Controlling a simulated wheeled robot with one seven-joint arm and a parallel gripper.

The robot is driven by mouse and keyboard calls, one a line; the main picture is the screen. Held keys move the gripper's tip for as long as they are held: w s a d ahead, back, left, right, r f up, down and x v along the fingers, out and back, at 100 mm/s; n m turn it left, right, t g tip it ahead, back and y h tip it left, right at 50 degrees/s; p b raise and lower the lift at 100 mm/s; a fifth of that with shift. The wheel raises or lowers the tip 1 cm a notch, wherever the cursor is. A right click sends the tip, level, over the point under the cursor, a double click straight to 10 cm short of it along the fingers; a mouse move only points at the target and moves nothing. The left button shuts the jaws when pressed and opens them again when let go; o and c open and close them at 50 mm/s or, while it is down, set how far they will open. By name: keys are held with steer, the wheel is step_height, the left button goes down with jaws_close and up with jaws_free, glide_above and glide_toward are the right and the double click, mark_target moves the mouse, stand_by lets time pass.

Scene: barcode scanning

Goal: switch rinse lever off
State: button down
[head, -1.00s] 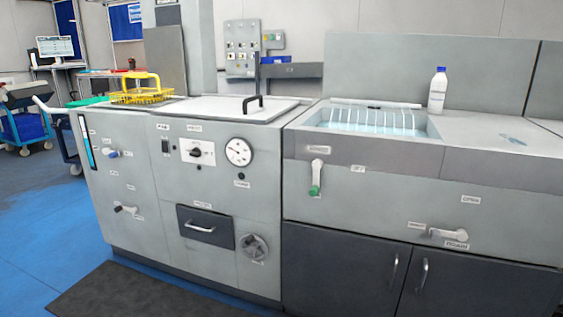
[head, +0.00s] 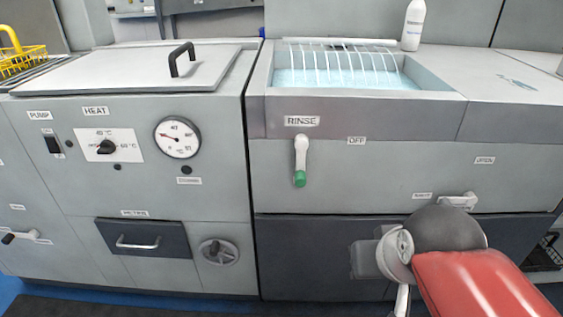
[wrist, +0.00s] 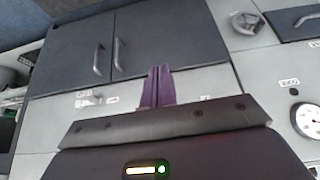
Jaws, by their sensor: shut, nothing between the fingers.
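The rinse lever (head: 300,163) is on the front panel under the basin, below a RINSE label (head: 301,121). It hangs straight down, white with a green tip. An OFF label (head: 356,141) is to its right. My gripper (wrist: 158,70) shows in the wrist view, with its two purple fingers together and nothing between them. In that view it is in front of the cabinet and panel, touching nothing that I can see. I cannot make out the rinse lever there; my gripper body covers much of the panel. The fingers cannot be made out in the head view.
Another white lever (head: 458,201) is at the right, partly behind my arm; a lever also shows in the wrist view (wrist: 92,97). A gauge (head: 177,137), a drawer (head: 142,239) and a knob (head: 219,252) are at the left. A white bottle (head: 413,25) stands behind the basin (head: 355,78).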

steer(key=w, duration=0.2)
steer(key=m+g+h, duration=0.1)
steer(key=g+h, duration=0.1)
steer(key=h, duration=0.3)
glide_toward(301, 164)
steer(key=s+a+r, duration=0.2)
steer(key=s+a, duration=0.1)
steer(key=a, duration=0.4)
steer(key=shift+w+a, duration=0.15)
steer(key=shift+w, duration=0.05)
steer(key=shift+f, duration=0.1)
steer(key=shift+s+d+r+b+x, duration=0.15)
steer(key=shift+d+b+x, duration=0.25)
steer(key=shift+x, duration=1.7)
steer(key=shift+s+d+r+b+x, duration=0.2)
steer(key=shift+d+x, duration=0.3)
steer(key=shift+x, duration=1.55)
steer(key=shift+s+d+r+b+x, duration=0.15)
steer(key=shift+d+b+x, duration=0.25)
steer(key=shift+x, duration=1.7)
steer(key=shift+d+f, duration=0.1)
steer(key=shift+d, duration=0.05)
